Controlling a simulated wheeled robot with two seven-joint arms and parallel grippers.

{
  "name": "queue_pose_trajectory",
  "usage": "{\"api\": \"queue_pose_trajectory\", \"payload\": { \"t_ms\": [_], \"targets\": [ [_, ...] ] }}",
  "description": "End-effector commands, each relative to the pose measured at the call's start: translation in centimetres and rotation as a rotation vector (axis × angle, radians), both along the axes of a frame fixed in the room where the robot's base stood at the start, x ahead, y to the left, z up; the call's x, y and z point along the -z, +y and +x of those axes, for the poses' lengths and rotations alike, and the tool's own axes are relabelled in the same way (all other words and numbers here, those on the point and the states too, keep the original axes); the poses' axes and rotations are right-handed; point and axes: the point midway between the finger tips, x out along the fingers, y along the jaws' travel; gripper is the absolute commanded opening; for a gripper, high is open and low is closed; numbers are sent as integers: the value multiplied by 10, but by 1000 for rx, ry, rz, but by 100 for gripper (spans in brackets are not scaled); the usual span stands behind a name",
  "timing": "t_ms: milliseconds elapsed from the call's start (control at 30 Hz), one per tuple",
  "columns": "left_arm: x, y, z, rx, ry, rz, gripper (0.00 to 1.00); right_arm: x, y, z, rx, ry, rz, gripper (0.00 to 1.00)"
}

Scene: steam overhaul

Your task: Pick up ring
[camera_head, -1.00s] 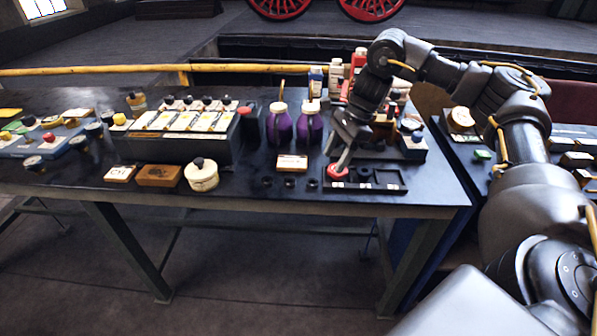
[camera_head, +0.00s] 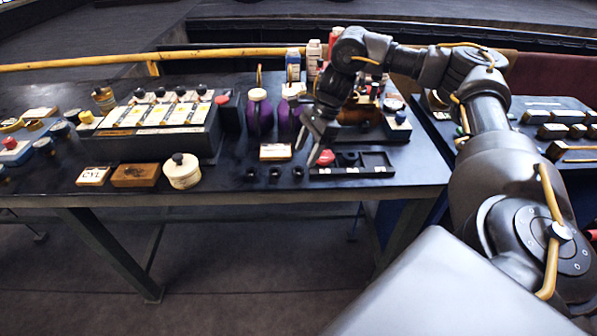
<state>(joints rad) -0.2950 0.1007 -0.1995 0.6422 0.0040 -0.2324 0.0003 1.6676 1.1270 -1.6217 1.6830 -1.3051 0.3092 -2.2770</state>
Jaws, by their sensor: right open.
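A small red round piece (camera_head: 325,158) lies at the left end of a black compartmented tray (camera_head: 376,171) near the table's front edge. A dark round piece (camera_head: 348,158) sits beside it in the tray. Several small black ring-like pieces (camera_head: 275,173) stand in a row left of the tray. I cannot tell which piece is the task's ring. My right gripper (camera_head: 308,153) is open, pointing down just left of the red piece and close to it. Whether it touches anything is unclear. My left gripper is not in view.
Purple bottles (camera_head: 260,113) stand behind and left of my right gripper. A white lidded pot (camera_head: 183,171) and a wooden box (camera_head: 135,175) are further left. A dark rack (camera_head: 170,143) holds several cards.

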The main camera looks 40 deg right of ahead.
Motion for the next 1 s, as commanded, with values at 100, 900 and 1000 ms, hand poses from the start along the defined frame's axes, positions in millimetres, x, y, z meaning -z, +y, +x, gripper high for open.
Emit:
{"api": "queue_pose_trajectory", "payload": {
  "t_ms": [100, 900, 1000],
  "targets": [
    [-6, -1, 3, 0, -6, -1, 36, 13, 3, -1, -1, 6, -1, 56],
    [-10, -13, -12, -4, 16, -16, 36, 48, 14, 3, 1, 2, -1, 22],
    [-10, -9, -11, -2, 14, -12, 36, 48, 14, 3, 1, 2, -1, 9]
  ]
}}
